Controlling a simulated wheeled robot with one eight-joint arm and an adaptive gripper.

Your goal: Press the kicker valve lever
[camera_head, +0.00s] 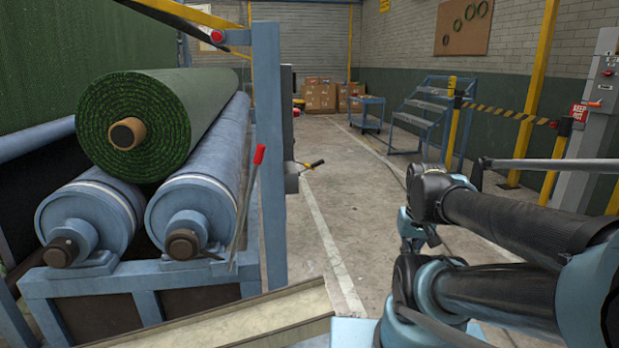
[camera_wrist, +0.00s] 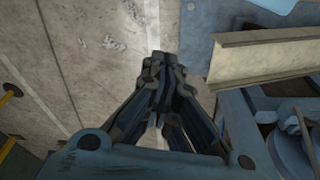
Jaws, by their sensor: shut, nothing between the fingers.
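Two levers show in the head view, and I cannot tell for sure which is the kicker valve lever. One is a long thin metal rod with a red grip (camera_head: 259,154), standing nearly upright beside the blue post. The other is a short lever with a black and yellow grip (camera_head: 312,164), sticking out to the right from a grey box (camera_head: 291,179) on the far side of the post. My gripper (camera_wrist: 161,62) is shut and empty over the concrete floor in the wrist view. It touches neither lever. In the head view my arm is at the right.
A green turf roll (camera_head: 165,120) rests on two blue rollers (camera_head: 90,208). A blue post (camera_head: 268,150) stands beside them. A cream channel (camera_head: 255,322) lies in front; it also shows in the wrist view (camera_wrist: 262,62). A striped barrier (camera_head: 510,112) stands right. The middle floor is clear.

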